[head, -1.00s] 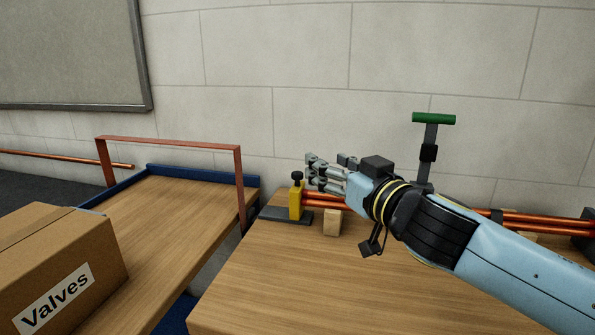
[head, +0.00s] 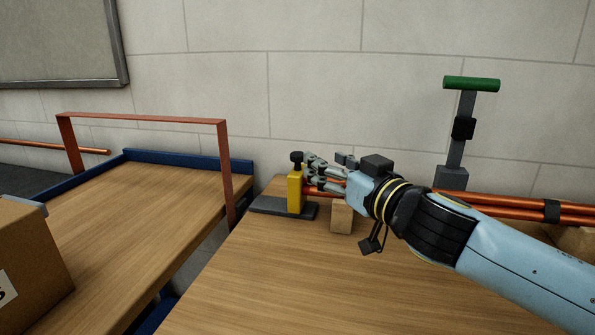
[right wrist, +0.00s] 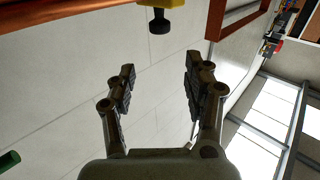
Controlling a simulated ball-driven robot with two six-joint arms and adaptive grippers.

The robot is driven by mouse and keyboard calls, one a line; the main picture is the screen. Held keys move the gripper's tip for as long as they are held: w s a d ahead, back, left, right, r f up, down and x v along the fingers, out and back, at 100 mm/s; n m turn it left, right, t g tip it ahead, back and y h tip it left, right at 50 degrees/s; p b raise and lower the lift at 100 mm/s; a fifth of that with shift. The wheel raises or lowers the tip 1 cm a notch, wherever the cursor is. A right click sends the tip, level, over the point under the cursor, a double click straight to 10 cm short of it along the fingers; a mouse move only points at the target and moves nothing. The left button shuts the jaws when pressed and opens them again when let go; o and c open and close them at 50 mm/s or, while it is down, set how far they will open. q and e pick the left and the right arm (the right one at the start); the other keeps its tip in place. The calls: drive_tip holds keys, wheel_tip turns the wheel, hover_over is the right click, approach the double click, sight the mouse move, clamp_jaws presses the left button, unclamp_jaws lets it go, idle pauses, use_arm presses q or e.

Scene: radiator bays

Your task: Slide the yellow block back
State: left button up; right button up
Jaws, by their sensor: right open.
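The yellow block (head: 295,192) stands upright on a dark grey base plate (head: 268,207) at the left end of the wooden bench, with a black knob (head: 296,158) on top. My right gripper (head: 312,170) is just right of the block's upper part in the head view. In the right wrist view its two fingers (right wrist: 157,85) are spread with nothing between them. There the black knob (right wrist: 159,22) and part of the yellow block (right wrist: 163,3) show at the top edge, beyond the fingertips. My left gripper is in neither view.
Copper pipes (head: 505,209) run along the back of the bench (head: 300,290), with a wooden support (head: 342,217) under them. A green-handled lever (head: 471,84) stands behind my right arm. A wooden cart (head: 140,215) with a copper-coloured hoop is at left, carrying a cardboard box (head: 30,255).

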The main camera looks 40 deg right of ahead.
sight(301, 156)
drive_tip(key=w, duration=0.3)
drive_tip(key=w+f+p, duration=0.1)
drive_tip(key=w, duration=0.2)
drive_tip(key=w+p, duration=0.1)
drive_tip(key=w, duration=0.2)
drive_tip(key=shift+w+d+f, duration=0.15)
drive_tip(key=shift+d+f, duration=0.15)
drive_tip(key=shift+d, duration=0.05)
drive_tip(key=shift+w+f+p, duration=0.15)
drive_tip(key=shift+w+p, duration=0.25)
drive_tip(key=shift+w, duration=0.3)
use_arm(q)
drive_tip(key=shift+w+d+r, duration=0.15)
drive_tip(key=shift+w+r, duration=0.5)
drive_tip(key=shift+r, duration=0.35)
use_arm(e)
drive_tip(key=c, duration=1)
drive_tip(key=shift+f, duration=0.1)
clamp_jaws()
